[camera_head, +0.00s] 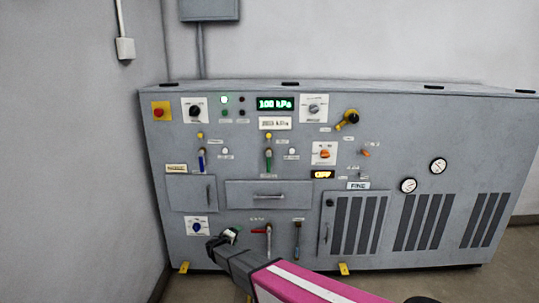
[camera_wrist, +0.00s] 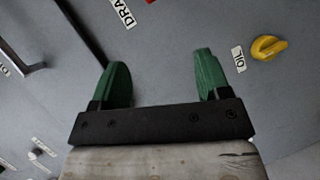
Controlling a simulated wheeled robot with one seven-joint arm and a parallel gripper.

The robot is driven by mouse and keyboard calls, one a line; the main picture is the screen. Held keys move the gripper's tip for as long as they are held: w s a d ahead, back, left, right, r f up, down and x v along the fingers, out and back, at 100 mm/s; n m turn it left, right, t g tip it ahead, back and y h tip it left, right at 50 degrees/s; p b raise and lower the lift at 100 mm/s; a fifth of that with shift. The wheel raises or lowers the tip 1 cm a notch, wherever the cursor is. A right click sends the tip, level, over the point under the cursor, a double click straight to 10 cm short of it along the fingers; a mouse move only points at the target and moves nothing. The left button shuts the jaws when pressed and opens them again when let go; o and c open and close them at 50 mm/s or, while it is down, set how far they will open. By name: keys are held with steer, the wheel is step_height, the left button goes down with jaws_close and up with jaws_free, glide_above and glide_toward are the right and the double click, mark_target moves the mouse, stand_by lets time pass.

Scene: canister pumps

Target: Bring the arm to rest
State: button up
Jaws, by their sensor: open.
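My gripper (camera_head: 222,238) is low in front of the grey pump cabinet (camera_head: 410,120), left of the middle, at the end of my pink and grey arm. In the wrist view my gripper (camera_wrist: 160,72) shows two green fingers spread apart with nothing between them. Past the fingers is the bare grey panel. I cannot tell whether the fingertips touch it.
A yellow knob (camera_wrist: 270,47) by an OIL label is right of the fingers. A dark handle (camera_wrist: 28,62) is at left. Near my gripper are a blue knob (camera_head: 197,228) and a red-handled lever (camera_head: 268,241). Floor shows at lower left.

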steer(key=s+d+r+m+g, duration=0.1)
steer(key=s+d+m+g, duration=0.15)
steer(key=d, duration=0.55)
steer(key=s+d+r+m+g+h, duration=0.1)
steer(key=s+d+r+g, duration=0.2)
steer(key=d, duration=0.6)
steer(key=s+d+m+g, duration=0.2)
steer(key=s+d+g, duration=0.15)
steer(key=d, duration=0.45)
steer(key=s+d+r+m+g+y, duration=0.2)
steer(key=s+d, duration=0.4)
steer(key=s, duration=0.3)
steer(key=s+d+r+m+g+y, duration=0.2)
steer(key=s+d+r+y, duration=0.2)
steer(key=s, duration=0.6)
steer(key=shift+d+y, duration=0.8)
steer(key=shift+d, duration=0.1)
